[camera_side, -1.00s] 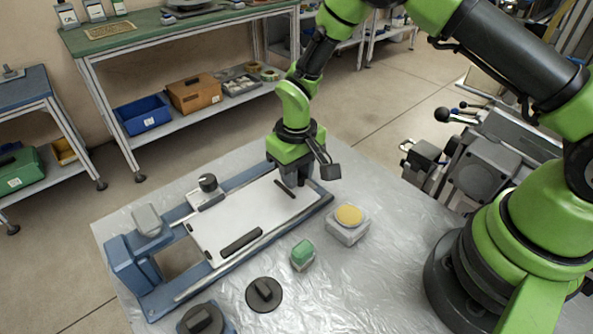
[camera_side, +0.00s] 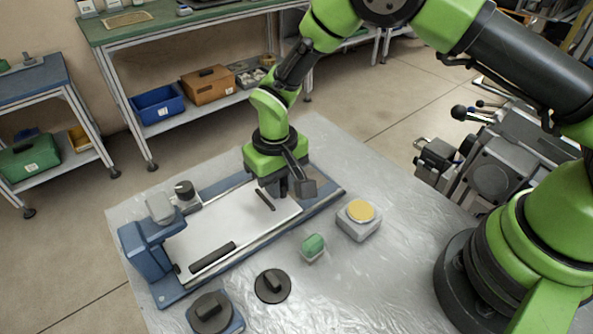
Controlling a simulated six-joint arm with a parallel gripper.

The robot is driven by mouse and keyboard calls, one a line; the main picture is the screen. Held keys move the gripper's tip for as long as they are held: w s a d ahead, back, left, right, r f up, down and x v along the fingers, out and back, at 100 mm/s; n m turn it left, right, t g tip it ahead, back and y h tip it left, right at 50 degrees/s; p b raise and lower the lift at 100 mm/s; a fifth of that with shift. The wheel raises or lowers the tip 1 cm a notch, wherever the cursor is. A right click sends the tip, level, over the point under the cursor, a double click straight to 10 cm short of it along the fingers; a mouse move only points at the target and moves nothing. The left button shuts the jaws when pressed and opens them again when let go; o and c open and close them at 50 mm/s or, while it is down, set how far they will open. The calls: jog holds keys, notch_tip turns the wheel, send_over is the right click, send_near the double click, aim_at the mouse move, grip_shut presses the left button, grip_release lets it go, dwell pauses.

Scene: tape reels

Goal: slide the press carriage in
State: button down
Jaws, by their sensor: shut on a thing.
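The press carriage (camera_side: 225,225) is a flat white plate with dark bars on top. It lies on a blue rail frame (camera_side: 325,201) on the grey table. Its left end reaches the blue press head (camera_side: 146,248) at the frame's left end; whether it goes under the head is hard to tell. My gripper (camera_side: 284,190) is low over the plate's right end and shut on the carriage. The gripped part is hidden behind the fingers and wrist. Bare rail shows to the right of the plate.
A black knob (camera_side: 184,189) stands behind the plate. In front are a green-topped block (camera_side: 313,244), a yellow-topped grey box (camera_side: 359,212) and two round black-knobbed pieces (camera_side: 272,286), (camera_side: 209,311). The table's front right is clear.

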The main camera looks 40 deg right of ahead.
jog(key=shift+a, duration=0.35)
jog(key=c, duration=1.4)
grip_release()
jog(key=shift+o, duration=0.2)
jog(key=shift+r, duration=0.1)
notch_tip(320, 180, up, 10)
jog(key=shift+d+f, duration=0.1)
jog(key=shift+d, duration=0.05)
